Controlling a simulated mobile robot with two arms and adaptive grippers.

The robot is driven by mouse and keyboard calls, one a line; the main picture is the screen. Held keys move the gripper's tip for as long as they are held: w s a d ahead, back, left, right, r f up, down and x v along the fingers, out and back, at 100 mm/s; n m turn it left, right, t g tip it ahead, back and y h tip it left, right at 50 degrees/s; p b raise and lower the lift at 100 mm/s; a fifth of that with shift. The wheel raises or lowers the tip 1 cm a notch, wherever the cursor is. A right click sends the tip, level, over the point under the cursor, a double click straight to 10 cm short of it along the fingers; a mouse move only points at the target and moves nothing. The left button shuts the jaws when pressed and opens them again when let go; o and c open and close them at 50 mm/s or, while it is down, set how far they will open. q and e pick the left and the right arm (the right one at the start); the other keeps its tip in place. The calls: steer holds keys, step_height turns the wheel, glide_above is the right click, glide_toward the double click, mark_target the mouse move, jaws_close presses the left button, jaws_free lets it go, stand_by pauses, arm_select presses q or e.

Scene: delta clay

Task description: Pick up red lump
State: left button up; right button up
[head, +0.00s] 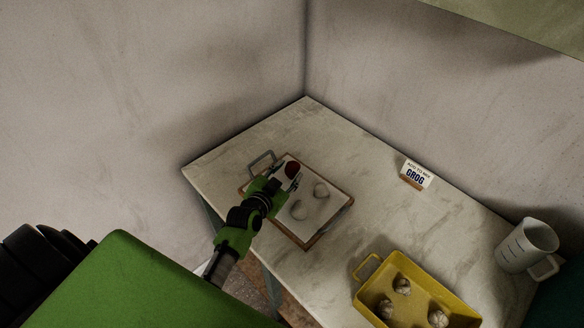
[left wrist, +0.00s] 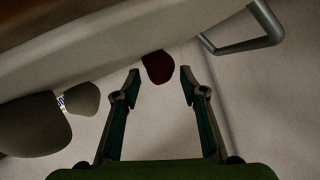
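The red lump (head: 292,168) is dark red and rests at the far end of a brown-rimmed tray (head: 313,242) with a pale floor. My left gripper (head: 290,182) reaches over the tray from the left, its fingertips close to the lump. In the left wrist view the two fingers (left wrist: 160,80) are spread open. There the red lump (left wrist: 158,68) shows in the gap at the fingertips, with space visible on both sides. I cannot tell how deep between the fingers it sits. My right gripper is not in view.
Two pale lumps, one farther (head: 321,190) and one nearer (head: 299,209), share the tray, which has a grey handle (head: 262,160). A yellow tray (head: 447,285) holds several pale lumps. A grog sign (head: 415,174) and a white jug (head: 527,243) stand right. Walls meet behind the table.

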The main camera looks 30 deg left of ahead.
arm_select(q)
steer(key=shift+x, duration=1.1)
steer(key=c, duration=0.9)
steer(key=shift+c, duration=0.2)
steer(key=shift+r, duration=0.15)
